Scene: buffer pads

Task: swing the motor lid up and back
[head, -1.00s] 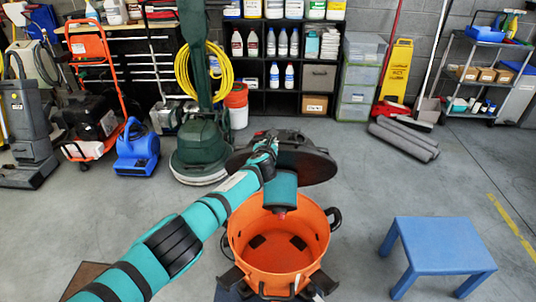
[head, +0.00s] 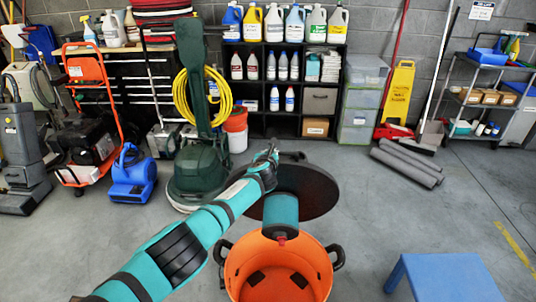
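The motor lid (head: 317,193) is a dark round disc. It is tilted up above the back of the orange tub (head: 238,262), with its underside turned toward me. A teal cylinder (head: 281,213) hangs from the underside, its lower end over the tub's mouth. My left gripper (head: 270,153) is at the upper left edge of the lid, on its far side, beside a dark part that looks like a handle. Its fingertips are small and partly hidden, so I cannot tell whether they are closed on it. My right gripper is not in view.
A blue stool (head: 442,277) stands right of the tub. A green floor machine (head: 200,170) with a yellow hose stands behind the lid to the left. A blue blower (head: 132,178) is further left. Grey rolls (head: 408,163) lie at the right. The floor between is clear.

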